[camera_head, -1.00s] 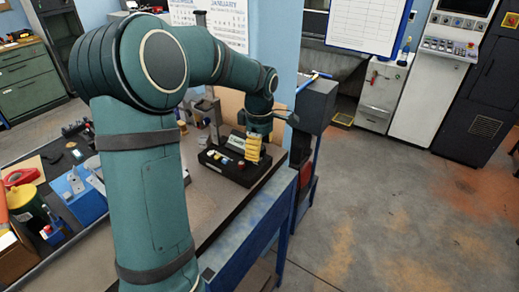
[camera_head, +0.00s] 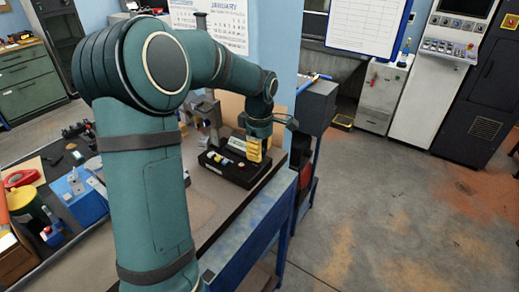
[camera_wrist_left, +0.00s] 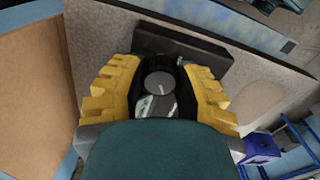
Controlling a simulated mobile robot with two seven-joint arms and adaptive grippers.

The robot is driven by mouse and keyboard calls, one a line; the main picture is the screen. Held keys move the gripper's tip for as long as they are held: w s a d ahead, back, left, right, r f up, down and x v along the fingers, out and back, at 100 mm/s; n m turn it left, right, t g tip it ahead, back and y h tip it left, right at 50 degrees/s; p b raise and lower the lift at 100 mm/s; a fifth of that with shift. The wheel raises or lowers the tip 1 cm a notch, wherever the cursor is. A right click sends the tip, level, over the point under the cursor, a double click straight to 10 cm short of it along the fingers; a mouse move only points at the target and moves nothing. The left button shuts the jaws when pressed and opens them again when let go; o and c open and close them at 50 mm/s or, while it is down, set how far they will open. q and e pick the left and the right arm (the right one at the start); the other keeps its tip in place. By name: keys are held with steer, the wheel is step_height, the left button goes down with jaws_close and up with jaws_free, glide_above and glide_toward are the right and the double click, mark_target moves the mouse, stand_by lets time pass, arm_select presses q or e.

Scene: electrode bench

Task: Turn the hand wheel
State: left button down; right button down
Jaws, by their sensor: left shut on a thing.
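The hand wheel (camera_wrist_left: 160,84) is a round grey disc with a pale line mark, seen from above in the left wrist view. It sits at a black device (camera_head: 232,177) on the bench, which also shows in the left wrist view (camera_wrist_left: 180,44). My left gripper (camera_head: 254,151) points down at the device's right end. Its yellow fingers stand on both sides of the wheel in the left wrist view (camera_wrist_left: 160,88) and are shut on it. In the head view the fingers hide the wheel. My right gripper is in neither view.
The bench top (camera_head: 203,205) is bare in front of the device. A grey box (camera_head: 314,105) stands close beyond the gripper, beside a blue wall. A dark mat with tools and a blue tray (camera_head: 82,200) lie at the left. Open floor lies right.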

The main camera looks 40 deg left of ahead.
arm_select(q)
steer(key=m+p, duration=0.1)
steer(key=m, duration=0.2)
steer(key=shift+m, duration=0.3)
steer(key=m, duration=0.4)
steer(key=shift+m+p, duration=0.3)
steer(key=shift+p, duration=0.1)
steer(key=m, duration=0.4)
steer(key=shift+m+p, duration=0.3)
steer(key=shift+m, duration=1.8)
steer(key=shift+f, duration=0.1)
steer(key=c, duration=0.6)
jaws_free()
